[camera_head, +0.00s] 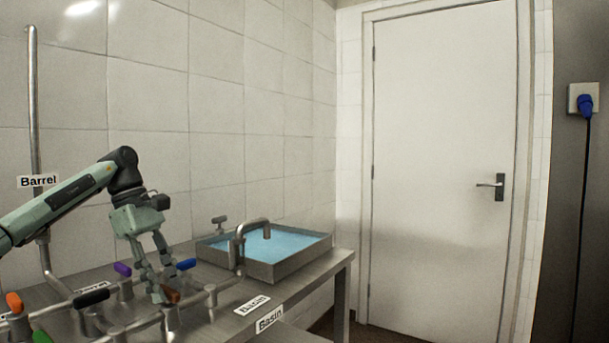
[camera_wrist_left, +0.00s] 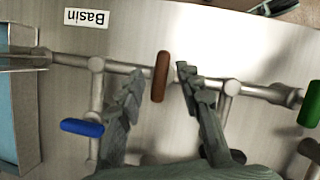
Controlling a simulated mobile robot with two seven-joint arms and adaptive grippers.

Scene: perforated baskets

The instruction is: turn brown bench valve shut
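The brown valve handle (camera_head: 172,295) sits on the pipework on the metal bench, partly hidden behind my left gripper in the head view. In the left wrist view the brown handle (camera_wrist_left: 161,76) stands upright in the picture, across the line of its pipe. My left gripper (camera_head: 163,285) is open and points down at the handle. In the wrist view its two fingers (camera_wrist_left: 160,82) lie one on each side of the handle, with a small gap visible on both sides. My right gripper is in neither view.
Nearby handles are blue (camera_head: 186,264), purple (camera_head: 122,269), black (camera_head: 91,298), orange (camera_head: 14,303) and green (camera_head: 41,338). A basin of blue water (camera_head: 285,270) stands at the bench's right end. A vertical pipe (camera_head: 35,120) rises at left. A closed door (camera_head: 440,170) is beyond.

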